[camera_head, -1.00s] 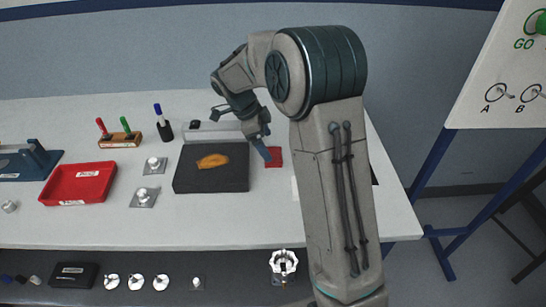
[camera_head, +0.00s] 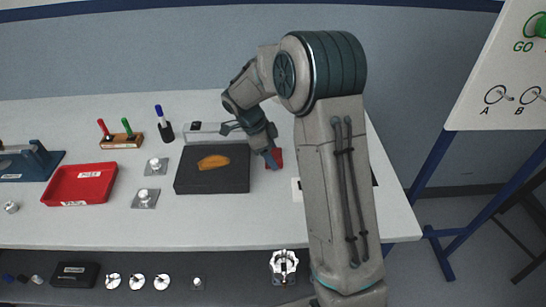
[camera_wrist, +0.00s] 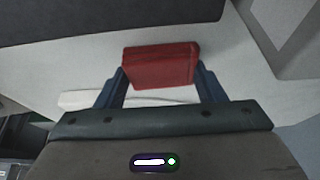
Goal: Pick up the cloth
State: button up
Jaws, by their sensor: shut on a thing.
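The red cloth (camera_head: 277,153), folded into a flat rectangular pad, is at the table's right part, just right of the dark plate. In the wrist view the cloth (camera_wrist: 160,66) sits between the two blue fingers. My gripper (camera_wrist: 160,82) is shut on it, with a finger along each side. In the head view my gripper (camera_head: 273,162) points down over the cloth and hides part of it. I cannot tell whether the cloth is clear of the tabletop.
A dark plate (camera_head: 190,184) with a crumpled orange piece (camera_head: 214,162) on it lies left of my gripper. Further left are a red tray (camera_head: 60,198), small metal parts (camera_head: 146,198) and a marker holder (camera_head: 121,141). The front of the table (camera_head: 200,226) is clear.

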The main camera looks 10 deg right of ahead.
jog(key=shift+r, duration=0.15)
jog(key=shift+r, duration=0.3)
jog(key=r, duration=0.3)
jog(key=shift+s+r+b, duration=0.35)
jog(key=shift+s+b, duration=0.05)
jog(key=s+d+r+b, duration=0.1)
jog(key=s+d+r, duration=0.1)
jog(key=s+r, duration=0.4)
jog(key=s, duration=0.4)
jog(key=shift+s+d+r, duration=0.25)
jog(key=shift+s, duration=0.1)
jog(key=shift+o, duration=0.5)
jog(key=shift+w+f, duration=0.1)
